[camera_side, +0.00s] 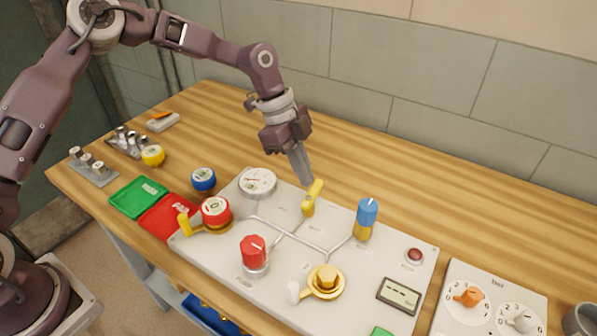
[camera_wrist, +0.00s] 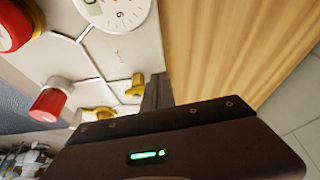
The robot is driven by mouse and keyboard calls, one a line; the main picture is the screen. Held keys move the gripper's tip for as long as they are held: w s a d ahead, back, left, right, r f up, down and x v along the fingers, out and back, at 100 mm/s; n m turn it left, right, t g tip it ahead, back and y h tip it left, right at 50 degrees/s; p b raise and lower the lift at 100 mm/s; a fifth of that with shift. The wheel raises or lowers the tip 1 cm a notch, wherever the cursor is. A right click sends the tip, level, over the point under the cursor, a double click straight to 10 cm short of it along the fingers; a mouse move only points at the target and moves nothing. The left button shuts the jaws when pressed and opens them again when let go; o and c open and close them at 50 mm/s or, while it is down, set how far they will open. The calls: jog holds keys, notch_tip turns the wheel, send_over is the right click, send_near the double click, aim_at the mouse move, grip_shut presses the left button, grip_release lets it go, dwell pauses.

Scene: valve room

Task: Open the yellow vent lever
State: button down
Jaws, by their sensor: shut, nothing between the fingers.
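The yellow vent lever (camera_side: 312,196) stands up from the white panel (camera_side: 215,258), behind its middle, tilted slightly to the right at its top. In the wrist view a yellow lever (camera_wrist: 136,86) lies just left of my fingers. My gripper (camera_side: 303,180) is shut and empty, pointing down. Its fingertips are right beside the top of the lever, on its left in the side view. I cannot tell whether they touch it. In the wrist view my gripper (camera_wrist: 156,90) shows only partly, and its dark body hides much of the lower picture.
A round gauge (camera_side: 257,183) is left of the lever, and a blue-topped knob (camera_side: 366,215) is right of it. A red knob (camera_side: 253,252) and a yellow wheel (camera_side: 325,281) are nearer the front. The wooden table (camera_side: 400,180) behind the panel is clear.

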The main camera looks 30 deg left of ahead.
jog(key=shift+w+d, duration=0.2)
jog(key=shift+d, duration=0.15)
dwell(0.5)
jog(key=shift+a, duration=0.45)
jog(key=a, duration=0.3)
jog(key=shift+a, duration=0.25)
jog(key=v, duration=1)
jog(key=shift+w, duration=0.2)
